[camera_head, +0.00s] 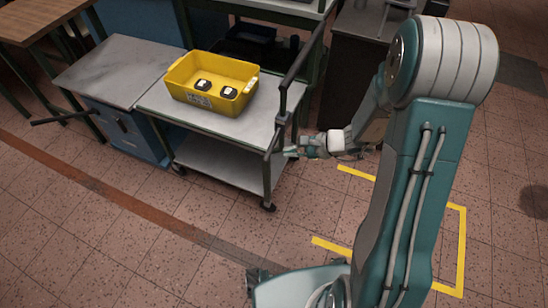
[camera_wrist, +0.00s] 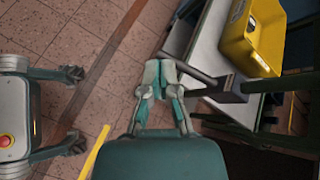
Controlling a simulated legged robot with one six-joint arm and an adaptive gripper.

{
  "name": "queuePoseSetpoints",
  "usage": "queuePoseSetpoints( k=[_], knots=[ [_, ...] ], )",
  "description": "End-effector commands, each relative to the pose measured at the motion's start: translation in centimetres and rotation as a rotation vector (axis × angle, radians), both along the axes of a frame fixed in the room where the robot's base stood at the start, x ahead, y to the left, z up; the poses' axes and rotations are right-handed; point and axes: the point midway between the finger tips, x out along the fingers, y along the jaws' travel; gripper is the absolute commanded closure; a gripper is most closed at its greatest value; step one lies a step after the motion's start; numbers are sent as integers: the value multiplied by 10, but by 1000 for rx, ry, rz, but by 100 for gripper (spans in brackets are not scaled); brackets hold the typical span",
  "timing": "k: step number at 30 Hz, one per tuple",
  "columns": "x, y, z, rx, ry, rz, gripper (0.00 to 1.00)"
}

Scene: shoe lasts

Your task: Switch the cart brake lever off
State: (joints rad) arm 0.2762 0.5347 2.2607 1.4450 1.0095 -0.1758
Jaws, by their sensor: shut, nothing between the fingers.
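The cart (camera_head: 150,97) has a grey top, a lower shelf and casters. A dark upright handle frame (camera_head: 291,75) rises at its right end. A short dark part (camera_head: 276,140) on that frame, near the top's right edge, looks like the brake lever, but I cannot tell its setting. In the wrist view a dark bar (camera_wrist: 192,73) runs from the cart frame to beside my fingertips. My gripper (camera_head: 290,152) is shut and empty, just right of the frame. Its fingers show in the wrist view (camera_wrist: 161,72), close to the bar; contact is unclear.
A yellow tote (camera_head: 182,92) with dark items inside stands on the cart. A blue cabinet with a grey top (camera_head: 105,70) adjoins the cart on the left. A dark cabinet (camera_head: 355,60) stands behind my arm. Yellow lines (camera_head: 461,240) mark open tiled floor at right.

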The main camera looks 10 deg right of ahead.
Motion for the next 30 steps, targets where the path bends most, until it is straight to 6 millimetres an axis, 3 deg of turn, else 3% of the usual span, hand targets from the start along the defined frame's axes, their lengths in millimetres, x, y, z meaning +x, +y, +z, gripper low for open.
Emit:
queuePoseSetpoints(
  k=[9, 13, 18, 30],
  knots=[
    [20, -29, -82, 133, 148, -309, 100],
    [23, -38, -107, 161, 185, -399, 100],
    [24, -43, -119, 174, 202, -448, 100],
    [26, -40, -122, 174, 203, -448, 100]
  ],
)
